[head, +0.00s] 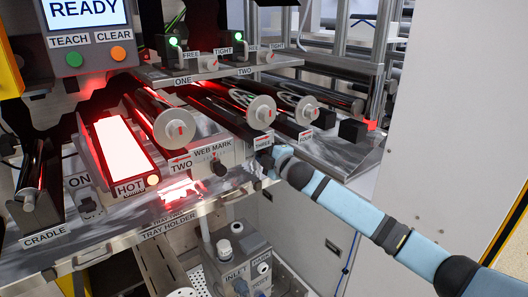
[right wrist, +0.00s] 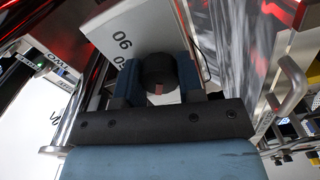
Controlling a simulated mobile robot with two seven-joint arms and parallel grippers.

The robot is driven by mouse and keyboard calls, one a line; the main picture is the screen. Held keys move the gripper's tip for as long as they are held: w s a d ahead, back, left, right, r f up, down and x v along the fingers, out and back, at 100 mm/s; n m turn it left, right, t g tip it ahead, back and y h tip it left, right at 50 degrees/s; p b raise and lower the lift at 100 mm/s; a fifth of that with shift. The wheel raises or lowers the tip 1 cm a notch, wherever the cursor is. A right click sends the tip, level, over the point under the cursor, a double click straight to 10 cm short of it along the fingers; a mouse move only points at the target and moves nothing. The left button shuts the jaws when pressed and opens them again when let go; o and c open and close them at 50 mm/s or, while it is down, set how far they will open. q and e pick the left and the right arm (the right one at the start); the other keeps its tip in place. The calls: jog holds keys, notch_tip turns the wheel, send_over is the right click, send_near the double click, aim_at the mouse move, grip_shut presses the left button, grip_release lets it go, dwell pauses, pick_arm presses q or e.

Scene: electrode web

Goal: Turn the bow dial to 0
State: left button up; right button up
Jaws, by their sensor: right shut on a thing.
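In the right wrist view a round black knob (right wrist: 158,72) with a small red mark sits between my two blue fingers, in front of a light grey plate (right wrist: 118,35) with slanted numerals. The red mark faces the gripper side, low on the knob. I take this knob to be the bow dial; its full scale is hidden. My right gripper (right wrist: 158,85) is shut on it. In the head view my right gripper (head: 266,160) is at the front of the machine, below the THREE label (head: 263,141), and hides the dial. My left gripper is not in view.
Rollers with grey end discs (head: 262,111) stand behind. A white panel (head: 460,90) is at right.

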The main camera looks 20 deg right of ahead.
dwell(0.3)
jog(key=o, duration=0.9)
jog(key=b+v, duration=0.2)
jog(key=v, duration=1.1)
jog(key=shift+s+b, duration=0.3)
jog(key=shift+s, duration=0.1)
jog(key=s+a+f+m+g+p, duration=0.1)
jog(key=s+a+f+m, duration=0.25)
jog(key=s+f, duration=0.5)
jog(key=s+a+f+m+g+p, duration=0.1)
jog(key=s+a+f+m+g, duration=0.25)
jog(key=f, duration=0.75)
jog(key=s+f+m+h, duration=0.1)
jog(key=s+f+m, duration=0.2)
jog(key=s, duration=0.4)
jog(key=s+f+m+g+h+p, duration=0.1)
jog(key=s+f+m, duration=0.2)
jog(key=s+f, duration=0.3)
jog(key=s+f+m+h+p, duration=0.1)
jog(key=s+f+m, duration=0.2)
jog(key=s, duration=0.6)
jog(key=shift+s+a+f+g, duration=0.1)
jog(key=shift+f+g, duration=0.05)
jog(key=shift+f, duration=0.25)
jog(key=shift+s+a+f+g, duration=0.1)
jog(key=shift+s+f, duration=0.05)
jog(key=shift+f, duration=0.3)
